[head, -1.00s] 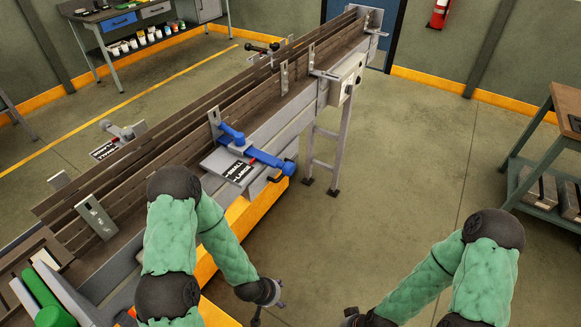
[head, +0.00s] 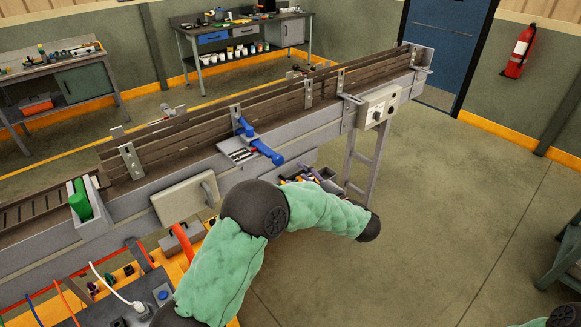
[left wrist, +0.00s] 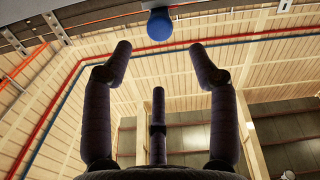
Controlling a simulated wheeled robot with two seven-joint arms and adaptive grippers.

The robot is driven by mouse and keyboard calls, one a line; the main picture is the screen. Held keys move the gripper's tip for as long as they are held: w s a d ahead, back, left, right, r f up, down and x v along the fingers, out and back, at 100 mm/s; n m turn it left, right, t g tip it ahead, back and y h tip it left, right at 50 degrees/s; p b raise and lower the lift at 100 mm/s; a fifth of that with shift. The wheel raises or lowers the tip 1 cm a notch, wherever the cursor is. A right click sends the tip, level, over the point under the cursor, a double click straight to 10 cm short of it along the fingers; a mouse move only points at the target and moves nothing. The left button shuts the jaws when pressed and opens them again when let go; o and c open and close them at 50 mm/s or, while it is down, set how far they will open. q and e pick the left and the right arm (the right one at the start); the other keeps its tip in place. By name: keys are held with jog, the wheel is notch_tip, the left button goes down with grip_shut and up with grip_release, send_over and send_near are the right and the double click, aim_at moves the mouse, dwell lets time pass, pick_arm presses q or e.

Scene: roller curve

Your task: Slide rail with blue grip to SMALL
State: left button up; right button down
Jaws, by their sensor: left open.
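The rail (head: 180,133) is a long brown side guide along the conveyor. Its blue grip (head: 262,148) sticks out over the near side, beside a small plate with a black-and-white label (head: 238,154), too small to read now. My left arm reaches below the grip, its hand mostly hidden beyond the forearm in the head view. In the left wrist view my left gripper (left wrist: 160,50) is open and empty. The round blue end of the grip (left wrist: 160,24) shows ahead, midway between the fingertips and apart from them. My right gripper is out of view.
A grey control box (head: 378,107) is mounted farther along the conveyor. A grey panel with a handle (head: 186,199) and a green block (head: 80,200) are on the near side at left. Open floor lies to the right.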

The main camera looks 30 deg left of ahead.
aim_at(281, 162)
pick_arm(q)
jog(key=b+x, duration=0.1)
jog(key=x, duration=1)
